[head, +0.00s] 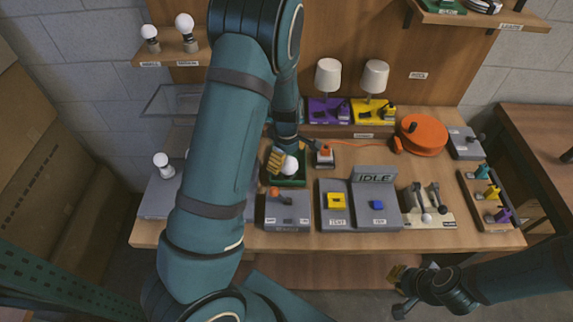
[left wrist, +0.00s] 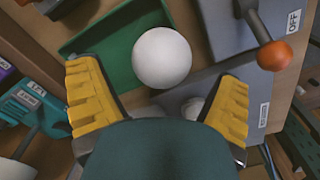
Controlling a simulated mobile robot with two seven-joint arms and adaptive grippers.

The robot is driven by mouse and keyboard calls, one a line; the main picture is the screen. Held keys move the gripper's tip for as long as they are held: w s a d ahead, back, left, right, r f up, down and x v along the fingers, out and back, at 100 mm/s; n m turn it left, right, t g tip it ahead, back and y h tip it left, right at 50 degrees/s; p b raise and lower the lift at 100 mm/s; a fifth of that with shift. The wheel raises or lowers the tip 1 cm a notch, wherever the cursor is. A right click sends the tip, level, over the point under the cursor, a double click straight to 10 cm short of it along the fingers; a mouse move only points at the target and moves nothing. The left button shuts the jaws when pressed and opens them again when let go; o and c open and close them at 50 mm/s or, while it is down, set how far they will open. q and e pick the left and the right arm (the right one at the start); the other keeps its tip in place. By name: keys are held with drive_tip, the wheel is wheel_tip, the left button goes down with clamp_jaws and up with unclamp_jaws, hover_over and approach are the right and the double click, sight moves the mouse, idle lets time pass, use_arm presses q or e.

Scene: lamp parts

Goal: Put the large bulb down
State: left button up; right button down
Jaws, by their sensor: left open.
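A large white bulb (left wrist: 161,58) shows as a round globe at the green tray (left wrist: 100,50) in the left wrist view. In the head view the bulb (head: 289,166) is at the green tray (head: 291,182) on the workbench, partly covered by my left gripper (head: 282,161). My left gripper (left wrist: 160,98) is open, its yellow fingers wide apart, with the bulb ahead of them. Whether a finger touches it cannot be told. The bulb's base is hidden. My right gripper (head: 400,289) is low at the right, away from the bulb, with its fingers apart and empty.
A grey switch box (head: 287,211) stands in front of the tray. A small lever device (head: 324,157) is close on its right. An orange cord reel (head: 423,135) and two lamps (head: 328,76) stand further back. Other bulbs (head: 185,28) sit on the shelf.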

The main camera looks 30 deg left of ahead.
use_arm(q)
wheel_tip(320, 180, up, 8)
drive_tip(key=shift+f+p, duration=0.25)
drive_tip(key=shift+p, duration=0.2)
drive_tip(key=shift+s, duration=0.1)
